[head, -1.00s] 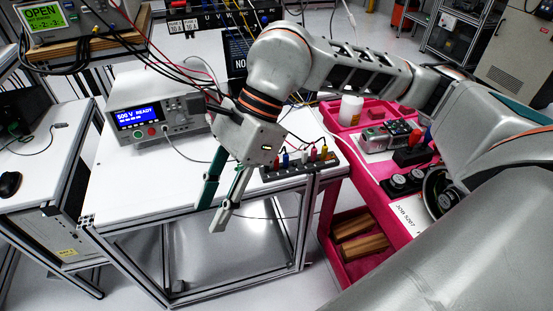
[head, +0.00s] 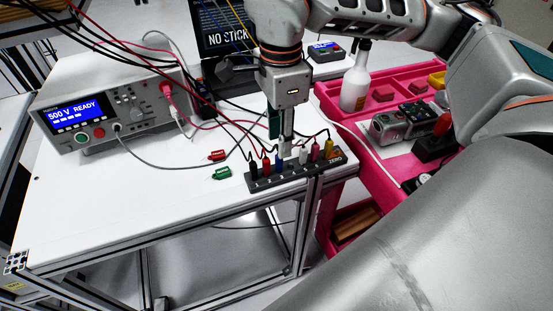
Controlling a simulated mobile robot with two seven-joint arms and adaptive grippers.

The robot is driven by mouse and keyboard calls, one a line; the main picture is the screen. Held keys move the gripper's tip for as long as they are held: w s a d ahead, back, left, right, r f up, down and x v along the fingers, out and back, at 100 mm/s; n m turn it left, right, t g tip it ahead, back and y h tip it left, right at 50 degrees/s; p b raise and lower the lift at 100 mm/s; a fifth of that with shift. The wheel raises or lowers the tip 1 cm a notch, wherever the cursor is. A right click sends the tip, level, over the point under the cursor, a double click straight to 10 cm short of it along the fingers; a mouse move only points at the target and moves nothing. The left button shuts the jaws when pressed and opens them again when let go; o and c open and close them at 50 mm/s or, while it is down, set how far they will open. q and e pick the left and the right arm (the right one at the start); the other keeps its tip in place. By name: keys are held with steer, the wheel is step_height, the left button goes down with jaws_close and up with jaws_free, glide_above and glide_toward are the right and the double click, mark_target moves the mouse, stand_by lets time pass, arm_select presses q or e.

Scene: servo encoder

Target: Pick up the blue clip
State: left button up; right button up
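The blue clip (head: 279,161) stands in a dark strip (head: 296,176) near the front edge of the white table, between a red clip (head: 266,164) and a white clip (head: 303,155). My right gripper (head: 284,151) points straight down over the strip. Its fingertips are right at the blue clip, close to its upper end. One grey finger and part of a green one show. The gap between the fingertips is hard to make out, so I cannot tell whether they touch the clip. My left gripper is not in view.
A black clip (head: 253,168), a magenta clip (head: 315,151) and a yellow clip (head: 328,147) share the strip. Cables run from the clips across the table toward the tester (head: 110,110). Red (head: 216,155) and green (head: 222,173) tags lie left of the strip. A pink cart (head: 330,100) stands right.

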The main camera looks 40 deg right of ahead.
mark_target(279, 162)
steer(key=f, duration=0.7)
steer(key=shift+w+d+b, duration=0.25)
steer(key=shift+w+b, duration=0.05)
steer(key=shift+b, duration=0.1)
steer(key=shift+r, duration=0.1)
jaws_close()
